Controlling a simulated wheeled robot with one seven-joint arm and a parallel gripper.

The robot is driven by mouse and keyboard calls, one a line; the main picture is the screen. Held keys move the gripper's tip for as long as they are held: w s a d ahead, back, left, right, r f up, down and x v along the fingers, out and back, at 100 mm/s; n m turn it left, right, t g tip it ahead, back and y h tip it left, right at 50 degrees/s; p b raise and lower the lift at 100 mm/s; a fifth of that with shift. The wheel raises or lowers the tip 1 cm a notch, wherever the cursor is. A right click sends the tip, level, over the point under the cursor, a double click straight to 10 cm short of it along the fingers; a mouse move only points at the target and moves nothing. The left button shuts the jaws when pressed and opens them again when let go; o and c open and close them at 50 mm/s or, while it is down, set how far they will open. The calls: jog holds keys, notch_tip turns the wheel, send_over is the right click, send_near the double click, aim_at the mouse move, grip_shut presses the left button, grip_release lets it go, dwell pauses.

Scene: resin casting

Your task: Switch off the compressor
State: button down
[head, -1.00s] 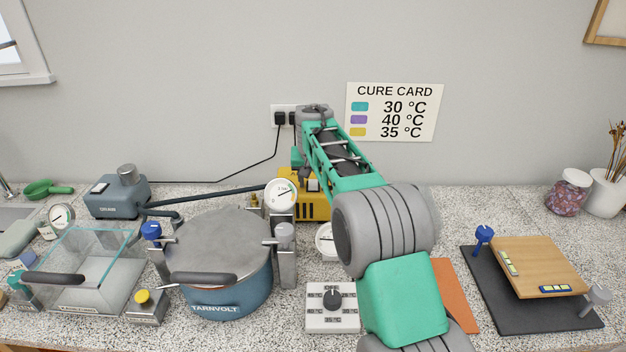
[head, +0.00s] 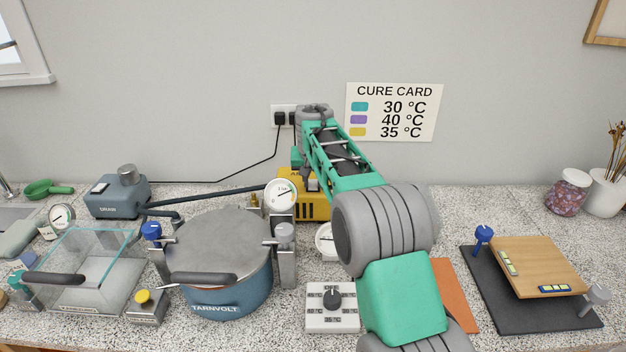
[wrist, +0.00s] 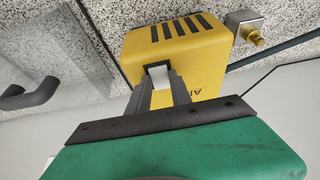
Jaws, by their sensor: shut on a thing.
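The yellow compressor (head: 313,208) stands at the back of the worktop, partly hidden behind my arm. In the wrist view the compressor (wrist: 190,45) shows dark vent slots, part of its lettering and a dark-framed switch (wrist: 157,67). My gripper (wrist: 164,82) has both fingers at this switch, close together and shut on it. The fingers cover much of the switch, so whether it is on or off cannot be told.
A blue pressure pot (head: 222,285) with a gauge (head: 281,195) stands left of the compressor. A hose (head: 205,198) runs behind the pot. A dial box (head: 333,318) lies in front. A dark mat (head: 480,300) with a wooden board is at right.

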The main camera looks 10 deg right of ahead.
jog(key=r+p, duration=0.1)
jog(key=p, duration=0.2)
jog(key=shift+w+r+g, duration=0.1)
jog(key=shift+r+g, duration=0.05)
jog(key=shift+g, duration=0.15)
jog(key=p, duration=0.2)
jog(key=shift+r+p, duration=0.1)
jog(key=shift+p, duration=0.25)
jog(key=p, duration=0.1)
jog(key=g+p, duration=0.1)
jog(key=p, duration=0.1)
jog(key=shift+w+p, duration=0.25)
jog(key=shift+p, duration=0.05)
jog(key=shift+w+d+f+g+p, duration=0.15)
jog(key=shift+g+p, duration=0.35)
jog(key=shift+p, duration=0.7)
jog(key=shift+f+y, duration=0.3)
jog(key=shift+f, duration=0.1)
jog(key=c, duration=1.2)
grip_release()
jog(key=shift+o, duration=0.2)
